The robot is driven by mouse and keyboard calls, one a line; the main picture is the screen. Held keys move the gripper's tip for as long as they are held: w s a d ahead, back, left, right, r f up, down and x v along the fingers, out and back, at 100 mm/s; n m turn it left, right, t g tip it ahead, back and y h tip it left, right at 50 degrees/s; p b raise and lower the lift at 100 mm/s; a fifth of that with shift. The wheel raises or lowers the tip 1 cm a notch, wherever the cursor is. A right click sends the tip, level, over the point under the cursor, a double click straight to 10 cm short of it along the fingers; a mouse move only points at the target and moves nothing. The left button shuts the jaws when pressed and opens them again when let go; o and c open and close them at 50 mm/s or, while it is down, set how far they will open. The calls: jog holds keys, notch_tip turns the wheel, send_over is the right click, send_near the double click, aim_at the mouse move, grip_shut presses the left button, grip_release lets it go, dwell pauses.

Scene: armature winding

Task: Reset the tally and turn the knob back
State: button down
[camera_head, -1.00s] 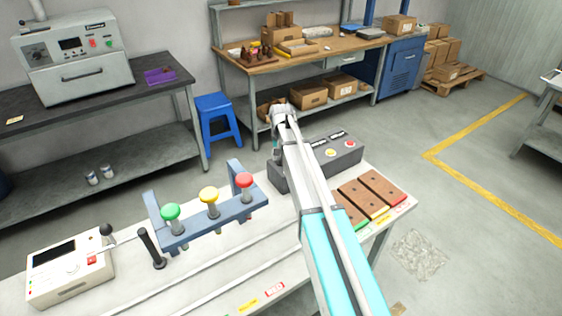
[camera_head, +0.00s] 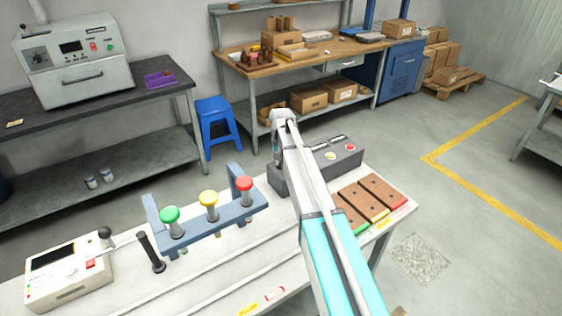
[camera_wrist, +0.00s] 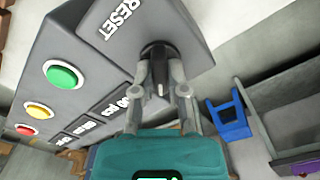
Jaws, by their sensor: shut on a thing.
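The grey control box (camera_head: 337,162) stands at the back edge of the near workbench, partly hidden by my arm. In the wrist view its face (camera_wrist: 75,30) carries a RESET label (camera_wrist: 117,22), a green button (camera_wrist: 62,74), a yellow button (camera_wrist: 40,111) and a red button (camera_wrist: 27,130). Dark label or display panels (camera_wrist: 112,102) lie along the box; their text is hard to read. A black knob (camera_wrist: 152,50) sits near the RESET label. My gripper (camera_wrist: 163,88) is shut on the knob, with a finger on each side. In the head view my arm hides the fingers.
A rack with green, yellow and red-topped pieces (camera_head: 209,199) stands left of my arm. Brown blocks (camera_head: 366,203) lie to its right. A white device with a lever (camera_head: 68,275) is at the left. A blue stool (camera_head: 217,126) stands behind the workbench.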

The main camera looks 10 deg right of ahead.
jog(key=shift+n, duration=0.4)
jog(key=n, duration=0.3)
jog(key=shift+n, duration=1.9)
jog(key=c, duration=0.7)
grip_release()
jog(key=shift+o, duration=0.2)
jog(key=shift+m, duration=0.3)
